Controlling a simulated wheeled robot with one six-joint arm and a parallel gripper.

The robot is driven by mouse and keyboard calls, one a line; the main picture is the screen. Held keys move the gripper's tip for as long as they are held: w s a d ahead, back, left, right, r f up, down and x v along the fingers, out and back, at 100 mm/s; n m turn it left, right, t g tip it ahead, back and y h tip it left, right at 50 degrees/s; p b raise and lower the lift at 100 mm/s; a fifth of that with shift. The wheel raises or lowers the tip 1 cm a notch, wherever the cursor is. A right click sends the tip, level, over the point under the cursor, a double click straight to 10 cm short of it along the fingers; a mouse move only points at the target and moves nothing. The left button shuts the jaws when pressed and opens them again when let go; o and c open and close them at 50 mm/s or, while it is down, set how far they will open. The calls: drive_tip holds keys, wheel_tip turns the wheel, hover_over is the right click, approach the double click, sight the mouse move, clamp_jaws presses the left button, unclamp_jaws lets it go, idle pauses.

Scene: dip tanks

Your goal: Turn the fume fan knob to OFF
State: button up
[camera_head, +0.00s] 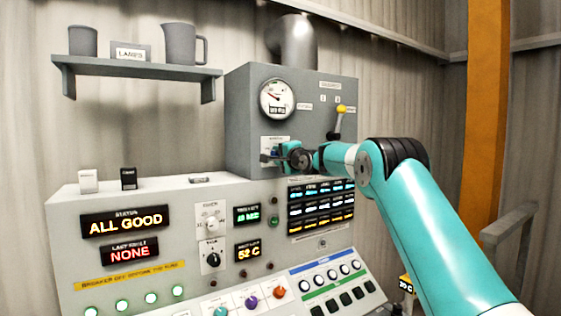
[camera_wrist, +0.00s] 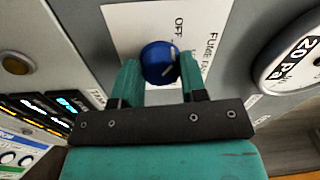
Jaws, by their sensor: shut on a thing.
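The fume fan knob (camera_wrist: 158,62) is round and blue, with a pale pointer mark on its right part in the wrist view. It sits on a white plate (camera_wrist: 125,30) lettered OFF and FUME FAN, the text turned sideways. The OFF word is up and to the right of the knob; I cannot tell exactly where the pointer aims. My gripper (camera_wrist: 161,80) has its two teal fingers on either side of the knob and is shut on it. In the head view my gripper (camera_head: 280,154) reaches the plate on the grey box (camera_head: 250,110); the knob is mostly hidden there.
A round gauge (camera_head: 277,99) is above the knob, and a yellow-tipped lever (camera_head: 341,110) is to its right. Below is a console with displays, buttons and other knobs (camera_head: 213,260). An orange post (camera_head: 487,110) stands at the right.

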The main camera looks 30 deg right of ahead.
drive_tip(key=shift+f+n, duration=0.15)
drive_tip(key=shift+n, duration=0.45)
drive_tip(key=shift+b, duration=0.3)
drive_tip(key=o, duration=0.9)
drive_tip(key=shift+o, duration=0.2)
drive_tip(key=s+b, duration=0.8)
drive_tip(key=s, duration=0.9)
drive_tip(key=shift+s+f, duration=0.25)
drive_tip(key=shift+d, duration=0.1)
